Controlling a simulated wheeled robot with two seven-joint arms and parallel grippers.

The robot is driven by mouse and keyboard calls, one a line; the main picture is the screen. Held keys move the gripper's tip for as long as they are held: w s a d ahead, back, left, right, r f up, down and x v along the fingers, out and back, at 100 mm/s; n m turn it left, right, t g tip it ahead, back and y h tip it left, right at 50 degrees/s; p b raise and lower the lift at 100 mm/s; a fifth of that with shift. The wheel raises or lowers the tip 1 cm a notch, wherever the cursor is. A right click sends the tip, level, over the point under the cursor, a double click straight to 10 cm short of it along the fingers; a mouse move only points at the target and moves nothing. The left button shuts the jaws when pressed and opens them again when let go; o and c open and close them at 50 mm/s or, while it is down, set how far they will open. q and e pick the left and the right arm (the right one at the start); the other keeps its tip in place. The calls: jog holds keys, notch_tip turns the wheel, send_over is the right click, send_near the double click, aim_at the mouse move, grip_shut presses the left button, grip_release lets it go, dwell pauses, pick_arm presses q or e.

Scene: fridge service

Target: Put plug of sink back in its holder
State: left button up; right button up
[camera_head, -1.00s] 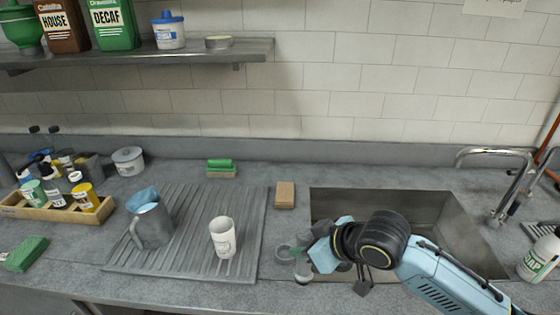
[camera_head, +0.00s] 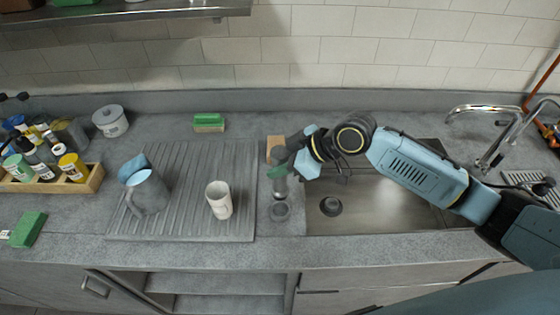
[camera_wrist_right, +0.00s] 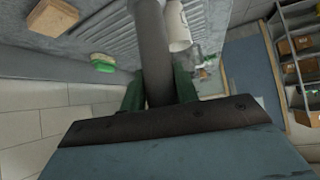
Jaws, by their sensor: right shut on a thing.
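My right gripper (camera_head: 281,171) is shut on the plug (camera_head: 280,188), a grey upright tube. In the right wrist view the plug (camera_wrist_right: 152,50) runs between the two dark green fingers. The holder (camera_head: 280,211) is a small round grey piece on the counter, left of the sink. The plug's lower end is just above or at the holder; I cannot tell whether they touch. The sink (camera_head: 390,212) is to the right, with a dark round drain (camera_head: 331,206) in its floor. My left gripper is not in view.
A ribbed drainboard (camera_head: 180,220) with a white cup (camera_head: 219,200) and a grey jug (camera_head: 147,193) lies left of the holder. A brown sponge (camera_head: 275,147) is behind the gripper. A tap (camera_head: 500,135) stands at the right. The counter's front strip is clear.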

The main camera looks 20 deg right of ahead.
aim_at(281, 187)
notch_tip(281, 187, down, 5)
jog(key=b, duration=0.3)
jog(key=shift+f, duration=0.15)
jog(key=shift+f+b, duration=0.2)
jog(key=shift+b, duration=0.15)
jog(key=shift+p, duration=0.6)
dwell(1.3)
jog(key=shift+f+b, duration=1.05)
jog(key=shift+f, duration=0.55)
jog(key=o, duration=1.1)
jog(key=shift+d, duration=0.15)
